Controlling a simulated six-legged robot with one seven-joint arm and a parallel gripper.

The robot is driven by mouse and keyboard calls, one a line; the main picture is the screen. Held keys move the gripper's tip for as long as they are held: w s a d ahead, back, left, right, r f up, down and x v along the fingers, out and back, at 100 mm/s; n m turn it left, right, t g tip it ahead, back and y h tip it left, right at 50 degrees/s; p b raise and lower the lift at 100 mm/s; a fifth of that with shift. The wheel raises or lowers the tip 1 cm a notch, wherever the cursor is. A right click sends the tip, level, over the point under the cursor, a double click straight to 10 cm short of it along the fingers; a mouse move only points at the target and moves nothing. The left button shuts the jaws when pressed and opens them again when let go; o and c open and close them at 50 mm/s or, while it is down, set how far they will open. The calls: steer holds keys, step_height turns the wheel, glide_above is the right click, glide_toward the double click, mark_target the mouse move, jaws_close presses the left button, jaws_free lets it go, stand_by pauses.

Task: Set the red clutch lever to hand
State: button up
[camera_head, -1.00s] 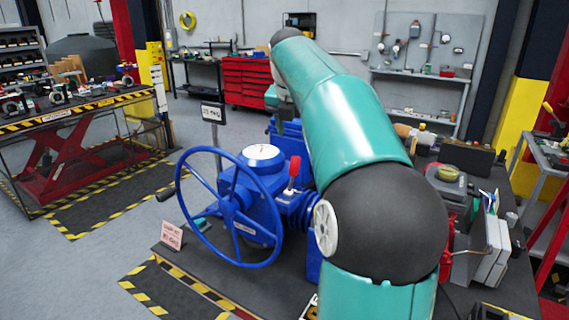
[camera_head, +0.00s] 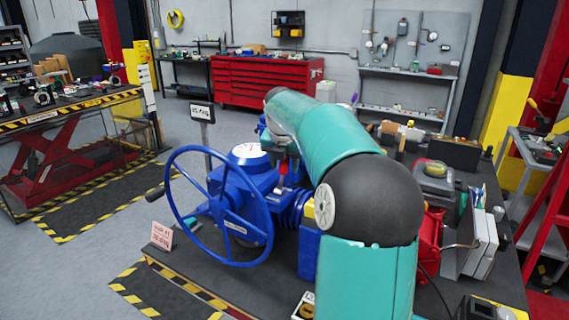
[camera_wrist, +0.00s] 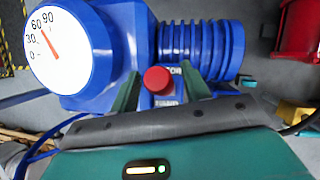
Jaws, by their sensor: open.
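The red clutch lever (camera_head: 283,173) stands on the blue valve actuator (camera_head: 240,190), just behind the handwheel (camera_head: 217,207). In the wrist view its round red knob (camera_wrist: 157,80) is seen nearly end-on. My gripper (camera_wrist: 161,85) is open, with one green finger on each side of the knob and visible gaps between. I cannot tell how deep the knob sits between the fingers. In the head view my arm comes down to the lever, and the fingers are hard to make out. The white dial (camera_wrist: 72,48) with a red needle is at the wrist view's left.
The blue ribbed housing (camera_wrist: 202,50) is right of the knob in the wrist view. A small sign on a post (camera_head: 201,112) stands behind the actuator. Open floor lies to the left.

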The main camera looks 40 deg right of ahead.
mark_target(280, 170)
jaws_close()
steer(key=shift+s+a, duration=0.1)
steer(key=shift+s+a+r+t+h, duration=0.15)
steer(key=shift+a+t+h, duration=0.1)
steer(key=shift+a+h, duration=0.35)
steer(key=shift+s+a+r+t+h, duration=0.15)
steer(key=shift+a+t+h, duration=0.1)
steer(key=shift+a+h, duration=0.35)
steer(key=shift+s+a+t+h, duration=0.25)
steer(key=shift+a+h, duration=0.15)
steer(key=shift+h, duration=0.35)
steer(key=shift+s+a+t+h, duration=0.1)
steer(key=shift+a+t+h, duration=0.25)
steer(key=shift+h, duration=0.4)
steer(key=shift+a, duration=0.1)
